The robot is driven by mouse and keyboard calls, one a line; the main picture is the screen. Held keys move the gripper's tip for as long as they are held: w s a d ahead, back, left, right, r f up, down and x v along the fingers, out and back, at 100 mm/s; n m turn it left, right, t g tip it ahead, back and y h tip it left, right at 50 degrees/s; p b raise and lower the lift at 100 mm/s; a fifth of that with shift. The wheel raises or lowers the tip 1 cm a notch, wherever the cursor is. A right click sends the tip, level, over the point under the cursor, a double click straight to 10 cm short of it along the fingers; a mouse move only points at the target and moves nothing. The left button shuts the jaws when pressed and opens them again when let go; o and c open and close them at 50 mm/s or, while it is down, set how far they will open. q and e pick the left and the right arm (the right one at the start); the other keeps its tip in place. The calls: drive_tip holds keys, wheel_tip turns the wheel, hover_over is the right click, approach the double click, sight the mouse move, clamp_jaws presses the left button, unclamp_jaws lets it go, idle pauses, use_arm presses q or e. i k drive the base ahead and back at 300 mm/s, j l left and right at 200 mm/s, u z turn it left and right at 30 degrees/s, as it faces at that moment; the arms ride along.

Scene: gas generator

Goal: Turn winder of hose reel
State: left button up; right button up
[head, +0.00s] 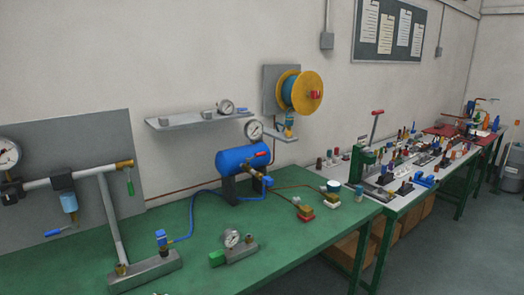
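The hose reel (307,93) is mounted on a grey plate (271,75) on the wall, at the upper middle of the head view. It has a yellow round flange with a dark blue-green hose wound behind it. A small red part (316,94), which looks like the winder's knob, sticks out from the face of the flange. Neither of my grippers shows in the head view, so nothing is seen touching the reel.
A green table (310,240) stands in front, bearing a blue tank (240,160), gauges and blue tubing. A grey shelf (190,119) juts out left of the reel. A pale table (400,201) crowded with small parts extends to the right. The floor at lower right is clear.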

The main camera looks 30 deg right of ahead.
sight(314, 94)
drive_tip(key=z, duration=1.25)
drive_tip(key=i+l+u, duration=0.1)
drive_tip(key=i+l, duration=0.4)
drive_tip(key=l, duration=0.25)
drive_tip(key=i+l+u, duration=0.25)
drive_tip(key=i+l, duration=0.2)
drive_tip(key=l, duration=0.3)
